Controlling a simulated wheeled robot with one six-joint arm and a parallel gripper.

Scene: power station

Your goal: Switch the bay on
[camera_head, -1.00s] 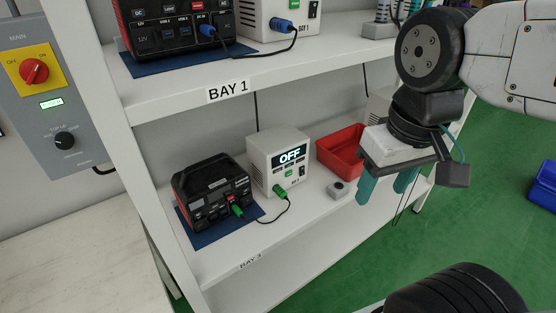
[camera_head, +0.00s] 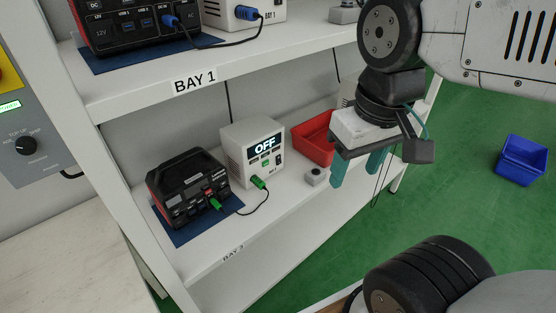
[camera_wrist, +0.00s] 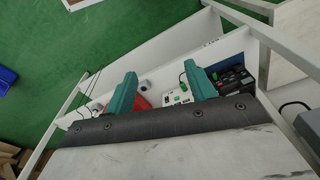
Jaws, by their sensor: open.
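On the lower shelf, a white unit (camera_head: 254,150) has a dark display reading OFF and a small switch at its right front. A green plug (camera_head: 258,183) on its front joins by a black cable to a green plug on a black and red power station (camera_head: 188,187), which stands on a blue mat (camera_head: 174,235). A small grey box with a dark button (camera_head: 315,176) sits right of the white unit. My gripper (camera_head: 355,169) is open and empty, fingers pointing down, in front of the shelf. In the wrist view the teal fingers (camera_wrist: 160,92) are spread apart.
A red bin (camera_head: 313,139) stands behind the button box. The upper shelf (camera_head: 130,92), labelled BAY 1, holds a similar pair with blue plugs. A grey wall panel (camera_head: 25,140) is at the left. A blue bin (camera_head: 521,160) is on the green floor.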

